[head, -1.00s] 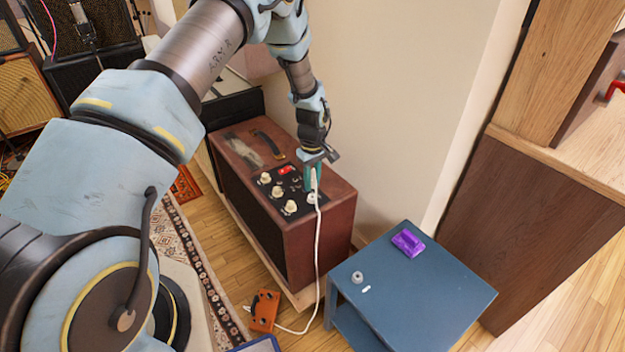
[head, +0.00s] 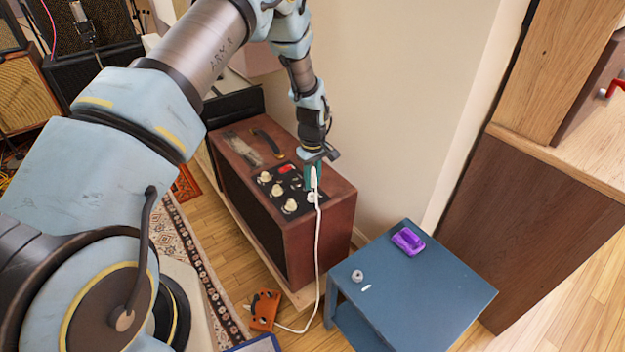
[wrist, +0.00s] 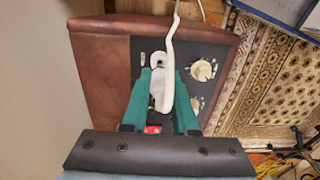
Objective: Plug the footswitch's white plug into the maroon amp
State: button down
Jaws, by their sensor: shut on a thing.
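The maroon amp (head: 310,235) stands against the wall, with a black top panel carrying cream knobs (head: 290,206) and a red switch. It fills much of the wrist view (wrist: 98,60). My gripper (head: 313,176), with green fingers, is over the panel's right end. It is shut on the white plug (wrist: 160,90), whose white cable (head: 319,255) runs down the amp's front to the orange footswitch (head: 264,310) on the floor. In the wrist view the plug lies between the fingers (wrist: 162,92).
A blue side table (head: 430,290) stands right of the amp, bearing a purple object (head: 408,241), a small grey round piece (head: 357,276) and a small white piece. The wall is close behind the amp. A patterned rug (head: 190,255) lies to its left.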

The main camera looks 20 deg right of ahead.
aim_at(313, 187)
jog(key=shift+f+b, duration=1.15)
jog(key=shift+f, duration=0.55)
dwell(1.0)
jog(key=c, duration=0.6)
grip_release()
notch_tip(313, 187, up, 11)
jog(key=shift+f+b, duration=0.1)
jog(key=shift+b, duration=0.45)
jog(key=a+r+m+p, duration=0.1)
jog(key=a+r+p, duration=0.1)
jog(key=a+r, duration=0.7)
jog(key=a+r+p, duration=0.3)
jog(key=a+r, duration=0.4)
jog(key=a, duration=0.5)
jog(key=s+a+r+m+p, duration=0.1)
jog(key=s+a+r, duration=0.3)
jog(key=a, duration=0.4)
jog(key=s+a+r+m+t+p, duration=0.1)
jog(key=s+a+r, duration=0.3)
jog(key=s+a, duration=0.2)
jog(key=shift+s+a+r+t+p, duration=0.15)
jog(key=shift+s+a+t+p, duration=0.2)
jog(key=shift+a, duration=0.5)
